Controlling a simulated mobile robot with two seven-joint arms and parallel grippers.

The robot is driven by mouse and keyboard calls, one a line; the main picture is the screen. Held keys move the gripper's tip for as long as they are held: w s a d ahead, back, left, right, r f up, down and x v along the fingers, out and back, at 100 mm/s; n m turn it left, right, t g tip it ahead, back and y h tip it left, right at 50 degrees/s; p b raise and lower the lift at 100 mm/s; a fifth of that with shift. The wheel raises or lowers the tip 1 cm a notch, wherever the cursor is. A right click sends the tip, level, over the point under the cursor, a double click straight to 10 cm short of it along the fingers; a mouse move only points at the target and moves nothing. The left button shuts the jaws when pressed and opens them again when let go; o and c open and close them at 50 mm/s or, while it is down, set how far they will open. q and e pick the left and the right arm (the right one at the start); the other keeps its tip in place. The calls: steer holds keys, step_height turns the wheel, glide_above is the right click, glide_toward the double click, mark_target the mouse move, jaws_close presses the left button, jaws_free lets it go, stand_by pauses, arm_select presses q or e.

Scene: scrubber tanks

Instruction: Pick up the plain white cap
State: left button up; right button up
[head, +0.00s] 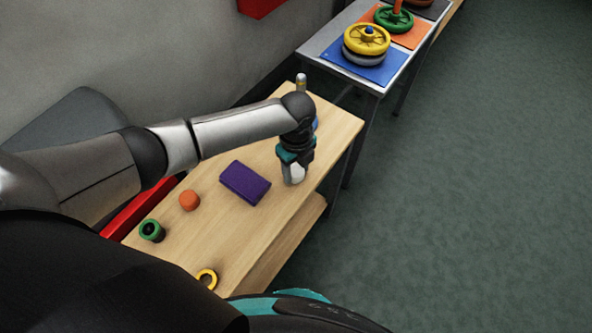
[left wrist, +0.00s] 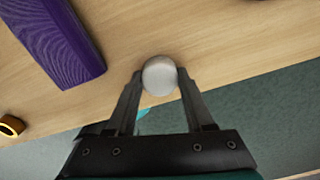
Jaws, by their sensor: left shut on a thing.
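The plain white cap (left wrist: 160,76) is between the two fingertips of my left gripper (left wrist: 158,80) in the left wrist view. The fingers touch it on both sides. In the head view my left gripper (head: 294,170) points down near the right edge of the wooden table (head: 225,232), and the white cap (head: 294,175) shows at its tip. I cannot tell whether the cap is on the tabletop or just above it. My right gripper is not in view.
A purple block (head: 245,183) lies left of my left gripper. An orange piece (head: 189,200), a green-and-black piece (head: 151,231) and a yellow ring (head: 207,277) are on the table too. A blue thing (head: 316,123) is partly hidden behind my wrist. Colored wheels stand on a farther table (head: 325,46).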

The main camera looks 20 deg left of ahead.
arm_select(q)
jaws_close()
steer(key=shift+r, duration=0.1)
